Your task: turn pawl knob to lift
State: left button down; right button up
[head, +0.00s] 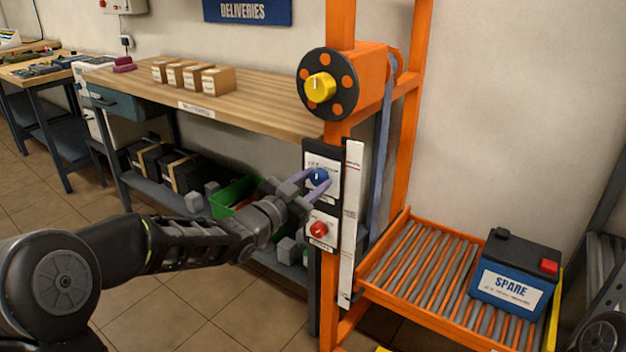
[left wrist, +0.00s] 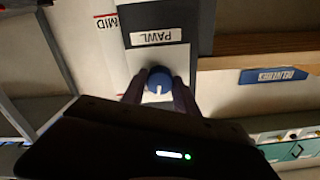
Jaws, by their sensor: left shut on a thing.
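The blue pawl knob (head: 319,177) sits on a white plate on the dark panel of the orange frame's post. In the left wrist view the knob (left wrist: 159,80) shows a white mark, below a label reading PAWL (left wrist: 159,37). My left gripper (head: 316,180) reaches in from the left, and its two fingers are shut on the knob, one on each side. The fingers cover the knob's sides and part of its plate. My right gripper is not in view.
A red knob (head: 319,229) is just below on the same panel. A yellow crank knob (head: 320,88) on a black disc is above. A wooden bench (head: 250,103) with small boxes stands left. A blue SPARE battery (head: 514,272) rests on the roller tray (head: 408,290) at right.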

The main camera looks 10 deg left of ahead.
pick_arm(q)
jog(key=n+p, duration=0.2)
jog(key=n, duration=0.4)
jog(key=shift+r, duration=0.1)
jog(key=n+p, duration=0.2)
jog(key=n, duration=0.3)
jog(key=shift+n, duration=0.3)
jog(key=c, duration=0.9)
grip_release()
jog(key=shift+c, duration=0.2)
jog(key=shift+p, duration=0.3)
jog(key=v, duration=0.7)
jog(key=shift+s+p, duration=0.35)
jog(key=shift+s, duration=0.05)
